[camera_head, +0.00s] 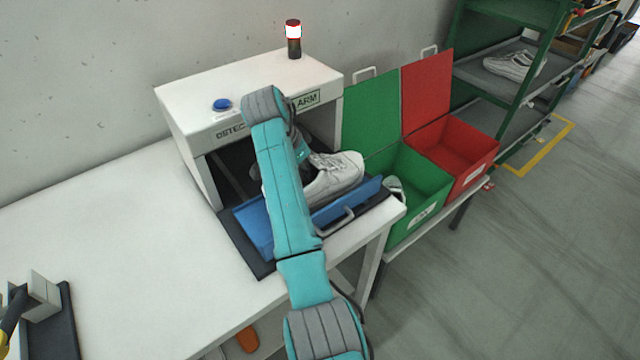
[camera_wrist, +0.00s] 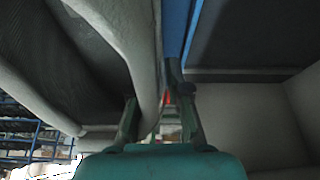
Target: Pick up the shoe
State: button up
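A white shoe (camera_head: 340,175) lies in a blue tray (camera_head: 352,205) at the mouth of the white scanner box, partly hidden behind my arm. My gripper is hidden in the head view. In the wrist view, my gripper (camera_wrist: 158,100) has its two fingers apart. A pale strip of the shoe (camera_wrist: 143,55) runs down between them, close to the left finger. A gap shows on the right finger's side, near the blue tray edge (camera_wrist: 178,28). Firm contact on both sides is not visible.
The scanner box (camera_head: 245,85) arches over the tray on a white table (camera_head: 110,240). A rack (camera_head: 490,75) with another shoe stands behind.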

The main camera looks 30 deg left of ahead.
grip_shut()
notch_tip(320, 180, up, 10)
jog(key=shift+f, duration=0.1)
dwell(0.4)
